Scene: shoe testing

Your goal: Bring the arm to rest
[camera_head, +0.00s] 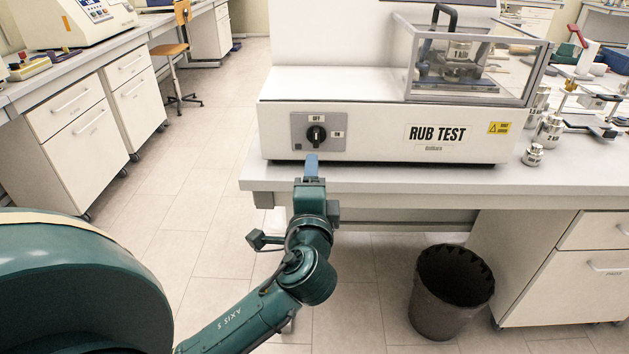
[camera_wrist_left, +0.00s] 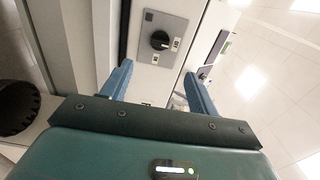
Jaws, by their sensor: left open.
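My left gripper (camera_head: 311,166) is in front of the rub test machine (camera_head: 370,135), at the table's front edge and just below the machine's black rotary knob (camera_head: 316,134). In the left wrist view the two blue fingers of this gripper (camera_wrist_left: 158,88) are apart with nothing between them. The knob (camera_wrist_left: 160,40) shows beyond the fingertips there, with a gap between. The knob sits on a grey panel (camera_head: 299,124) marked OFF and ON. My right gripper is not in view.
The machine stands on a white table (camera_head: 400,180) with metal weights (camera_head: 533,154) at its right. A black waste bin (camera_head: 450,290) stands on the floor below. Drawer cabinets (camera_head: 70,125) line the left side.

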